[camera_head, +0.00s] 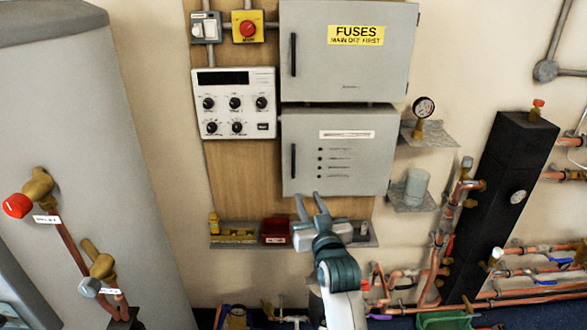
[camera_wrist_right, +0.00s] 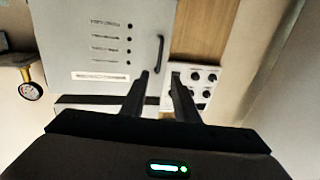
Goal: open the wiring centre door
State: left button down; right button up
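The lower grey cabinet (camera_head: 355,165) hangs on the wooden board, its door shut. It has a white label strip too small to read, several small black dots and a black vertical handle (camera_head: 293,161) at its left edge. My right gripper (camera_head: 310,196) is open and empty, just below the door's lower left part. In the right wrist view, which is turned over, the gripper (camera_wrist_right: 160,76) has its fingers apart, pointing towards the handle (camera_wrist_right: 161,54) on the cabinet door (camera_wrist_right: 100,40). The fingers appear clear of the handle. My left gripper is not in view.
A fuse cabinet (camera_head: 345,70) is above, shut. A control panel (camera_head: 235,103) is to the left, also in the wrist view (camera_wrist_right: 203,82). A shelf (camera_head: 368,240) with a red box (camera_head: 275,231) lies below. A gauge (camera_head: 423,108) is at right.

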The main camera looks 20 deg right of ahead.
aim_at(294, 165)
jog(key=w+p, duration=0.1)
jog(key=w, duration=0.4)
jog(key=w+d+p, duration=0.1)
jog(key=w+p, duration=0.1)
jog(key=w, duration=0.3)
jog(key=w+p, duration=0.1)
jog(key=w, duration=0.4)
jog(key=shift+w+d, duration=0.15)
jog(key=shift+d, duration=0.05)
jog(key=shift+w+d+p, duration=0.1)
jog(key=shift+w+p, duration=0.25)
jog(key=shift+w, duration=0.5)
grip_shut()
